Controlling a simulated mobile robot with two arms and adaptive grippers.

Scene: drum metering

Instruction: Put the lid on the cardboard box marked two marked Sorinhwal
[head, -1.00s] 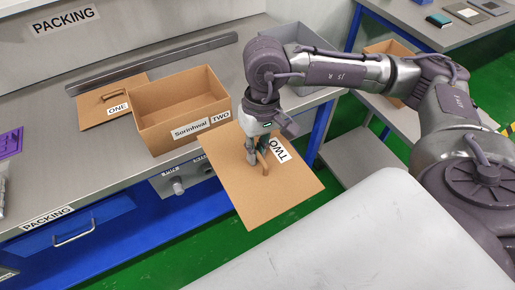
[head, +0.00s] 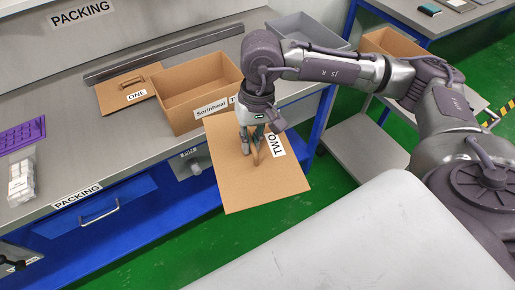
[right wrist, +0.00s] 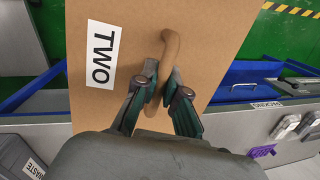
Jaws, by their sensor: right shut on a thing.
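The open cardboard box (head: 187,122) labelled Sorinhwal stands on the packing table; its second label is partly hidden behind my arm and the held lid. The cardboard lid marked TWO (head: 262,187) hangs in front of the table edge, tilted, over the floor. My right gripper (head: 250,146) is shut on the lid's handle (head: 257,152). In the right wrist view the gripper's fingers (right wrist: 158,92) close around the handle (right wrist: 172,52), beside the TWO label. A second lid marked ONE (head: 126,95) lies flat on the table, left of the box. My left gripper is not in view.
A long grey metal bar (head: 165,54) lies behind the box. A purple tray (head: 20,136) and a clear bag (head: 22,180) lie at the left. A grey bin (head: 305,28) and another cardboard box (head: 390,43) stand beyond my arm.

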